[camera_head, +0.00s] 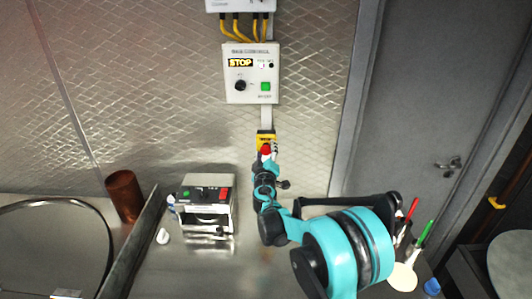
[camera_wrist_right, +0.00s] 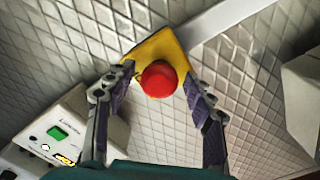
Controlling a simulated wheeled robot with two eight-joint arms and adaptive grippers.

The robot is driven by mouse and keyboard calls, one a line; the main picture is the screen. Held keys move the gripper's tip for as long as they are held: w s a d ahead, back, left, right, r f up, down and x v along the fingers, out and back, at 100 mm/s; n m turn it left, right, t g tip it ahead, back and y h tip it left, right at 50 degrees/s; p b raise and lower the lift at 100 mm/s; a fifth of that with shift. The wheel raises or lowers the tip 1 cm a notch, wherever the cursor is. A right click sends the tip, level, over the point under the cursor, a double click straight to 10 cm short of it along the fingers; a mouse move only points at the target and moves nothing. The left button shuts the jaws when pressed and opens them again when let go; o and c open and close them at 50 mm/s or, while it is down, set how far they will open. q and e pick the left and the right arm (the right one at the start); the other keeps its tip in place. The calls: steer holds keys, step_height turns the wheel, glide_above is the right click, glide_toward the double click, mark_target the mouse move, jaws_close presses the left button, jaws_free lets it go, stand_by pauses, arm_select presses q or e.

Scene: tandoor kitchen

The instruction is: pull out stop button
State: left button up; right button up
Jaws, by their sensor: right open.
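The stop button is a red round knob (camera_wrist_right: 158,79) on a yellow box (camera_wrist_right: 158,45) fixed to the quilted metal wall. In the head view the red knob (camera_head: 266,150) shows just below the face of the yellow box (camera_head: 265,136), partly hidden by my gripper. My right gripper (camera_head: 268,162) is right in front of it. In the wrist view the right gripper (camera_wrist_right: 158,84) is open, with one finger on each side of the knob. I cannot tell whether either finger touches it. My left gripper is not in view.
A white control panel (camera_head: 251,88) with a STOP label, a black knob and a green button hangs above the yellow box. On the counter below stand a metal device (camera_head: 207,207), a copper cup (camera_head: 124,194) and several coloured-handled utensils (camera_head: 412,210). A grey door (camera_head: 425,110) is at right.

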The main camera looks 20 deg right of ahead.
jaws_close()
steer(key=shift+v, duration=0.8)
jaws_free()
steer(key=shift+s, duration=0.1)
